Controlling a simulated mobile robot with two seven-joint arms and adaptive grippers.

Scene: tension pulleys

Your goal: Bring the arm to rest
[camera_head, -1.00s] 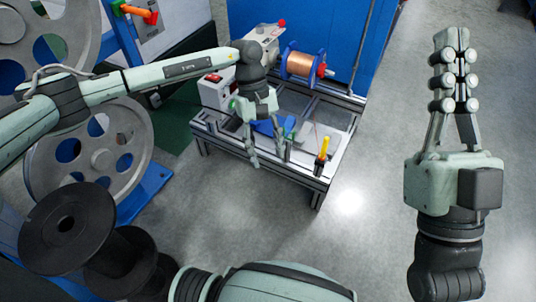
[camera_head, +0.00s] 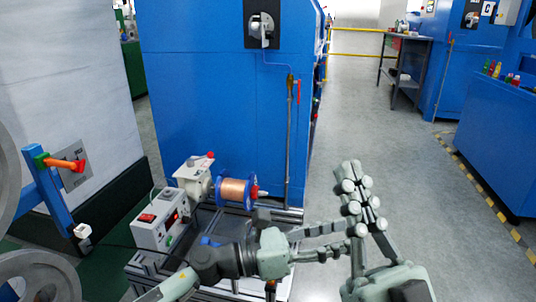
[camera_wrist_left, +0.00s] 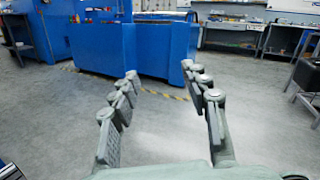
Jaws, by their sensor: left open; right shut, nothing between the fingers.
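My left gripper (camera_head: 350,238) reaches in from the lower left of the head view, low and in front of the bench, with its fingers pointing right. In the left wrist view the left gripper (camera_wrist_left: 162,72) has its fingers spread, with only floor and distant furniture showing between them. My right gripper (camera_head: 360,195) stands at the lower right of the head view, fingers pointing up, shut and empty. The left fingertips overlap the right fingers in the picture; I cannot tell whether they touch.
A metal-framed bench (camera_head: 290,214) carries a copper wire spool (camera_head: 236,191) and a white control box (camera_head: 160,222). A tall blue cabinet (camera_head: 220,110) stands behind it. Grey floor (camera_head: 370,125) is open to the right, up to a blue counter (camera_head: 505,130).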

